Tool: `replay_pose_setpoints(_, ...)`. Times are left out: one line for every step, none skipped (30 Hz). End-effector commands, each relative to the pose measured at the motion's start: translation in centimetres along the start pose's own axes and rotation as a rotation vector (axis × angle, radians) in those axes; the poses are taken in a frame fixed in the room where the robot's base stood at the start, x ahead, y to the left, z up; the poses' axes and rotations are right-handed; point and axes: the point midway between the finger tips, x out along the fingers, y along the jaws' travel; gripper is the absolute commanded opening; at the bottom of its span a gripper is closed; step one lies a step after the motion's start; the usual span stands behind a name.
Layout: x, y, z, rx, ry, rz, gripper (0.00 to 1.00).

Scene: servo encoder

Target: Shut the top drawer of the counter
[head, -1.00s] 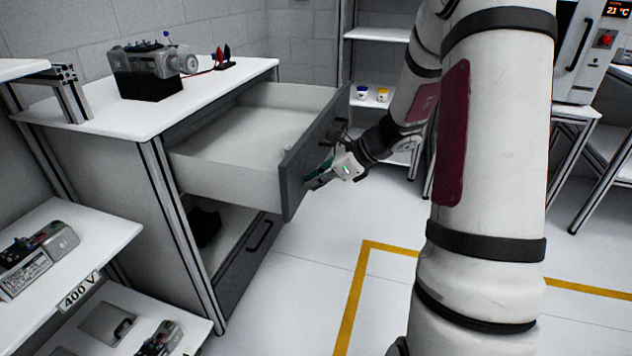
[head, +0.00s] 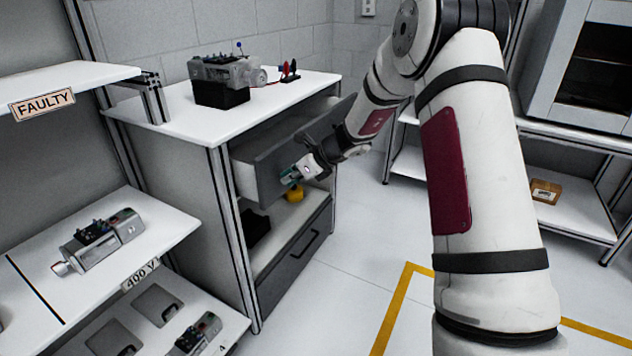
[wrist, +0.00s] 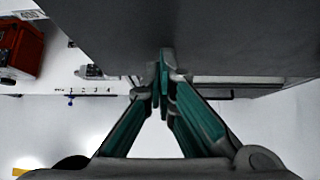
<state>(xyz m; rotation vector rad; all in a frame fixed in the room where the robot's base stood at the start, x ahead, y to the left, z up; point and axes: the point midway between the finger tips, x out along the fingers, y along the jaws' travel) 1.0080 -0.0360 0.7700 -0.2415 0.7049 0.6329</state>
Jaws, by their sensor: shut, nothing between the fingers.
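The top drawer (head: 266,178) of the counter (head: 176,166) has a dark grey front and still stands partly out, with a strip of its light inside showing below the white top. My gripper (head: 290,178) is at the drawer front, near its lower middle. In the wrist view my gripper (wrist: 164,80) has its green-padded fingers together with nothing between them, and the drawer front (wrist: 200,35) fills the upper part. The fingertips look to be at or against the front; exact contact is unclear. The drawer handle is mostly hidden by my arm.
A servo device (head: 222,78) on a black block and red and black plugs (head: 288,68) stand on the counter top. Shelves with devices stand left.

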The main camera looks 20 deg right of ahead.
Motion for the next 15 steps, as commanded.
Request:
replay_pose_setpoints(0.9,0.2,1.1,-0.004,-0.001,0.003,0.00)
replay_pose_setpoints(1.5,0.2,1.6,-0.003,0.000,0.003,0.00)
replay_pose_setpoints(2.1,0.1,2.2,-0.004,-0.001,0.003,0.00)
replay_pose_setpoints(2.7,0.2,2.6,-0.003,0.000,0.003,0.00)
replay_pose_setpoints(3.1,0.1,3.0,-0.004,0.000,0.003,0.00)
replay_pose_setpoints(3.7,0.1,3.6,-0.003,-0.001,0.001,0.00)
replay_pose_setpoints(4.1,0.1,3.9,-0.003,0.000,0.002,0.00)
replay_pose_setpoints(4.5,0.1,4.3,-0.003,-0.001,0.001,0.00)
replay_pose_setpoints(5.0,0.1,4.6,-0.002,0.000,0.001,0.00)
replay_pose_setpoints(5.3,0.1,4.9,-0.003,0.000,0.001,0.00)
replay_pose_setpoints(5.6,0.1,5.2,-0.003,0.000,0.002,0.00)
replay_pose_setpoints(5.9,0.0,5.5,-0.002,0.000,0.000,0.00)
replay_pose_setpoints(6.2,0.0,5.6,-0.002,0.000,0.000,0.00)
replay_pose_setpoints(6.4,0.0,5.8,-0.002,0.000,0.000,0.00)
replay_pose_setpoints(6.6,0.0,6.0,-0.002,0.000,0.000,0.00)
